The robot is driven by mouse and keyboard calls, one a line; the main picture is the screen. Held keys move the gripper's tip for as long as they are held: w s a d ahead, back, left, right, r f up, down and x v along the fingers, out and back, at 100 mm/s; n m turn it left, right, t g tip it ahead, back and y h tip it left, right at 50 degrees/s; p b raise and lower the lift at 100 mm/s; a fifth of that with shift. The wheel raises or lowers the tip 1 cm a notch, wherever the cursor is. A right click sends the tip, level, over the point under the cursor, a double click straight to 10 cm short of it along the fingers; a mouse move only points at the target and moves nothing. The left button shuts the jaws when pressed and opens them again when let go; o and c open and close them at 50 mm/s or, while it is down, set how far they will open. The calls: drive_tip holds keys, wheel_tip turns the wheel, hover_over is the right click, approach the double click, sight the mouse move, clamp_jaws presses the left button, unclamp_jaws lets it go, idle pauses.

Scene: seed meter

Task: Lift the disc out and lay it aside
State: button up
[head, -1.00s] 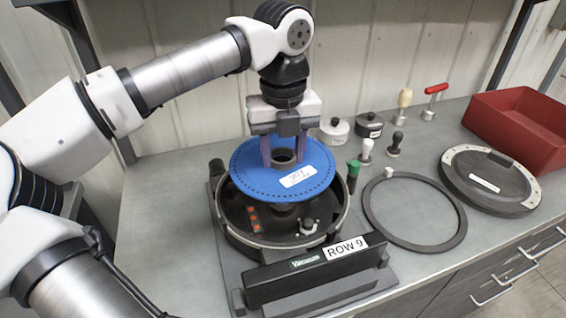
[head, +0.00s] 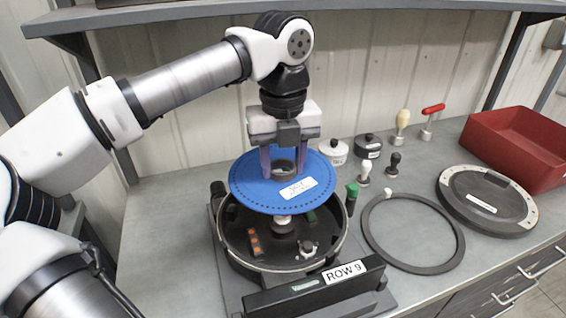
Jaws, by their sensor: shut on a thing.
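The blue disc (head: 255,190) has a ring of small holes near its rim, a white label and a dark hub at its middle. My gripper (head: 284,168) points down and is shut on the disc at its hub. The disc hangs roughly level above the open meter housing (head: 232,244), clear of it, with a gap showing beneath. Inside the housing I see a pale central hub, orange pieces at the left and a small knob at the front. The disc hides the back of the housing.
A dark ring (head: 458,246) lies on the bench right of the housing, near a round cover (head: 487,204). A red bin (head: 520,140) stands at the back right. Small pots and handled tools stand behind. The bench left of the housing (head: 165,215) is clear.

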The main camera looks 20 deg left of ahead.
wheel_tip(320, 180, up, 4)
drive_tip(key=shift+f+p, duration=0.1)
drive_tip(key=shift+p, duration=1)
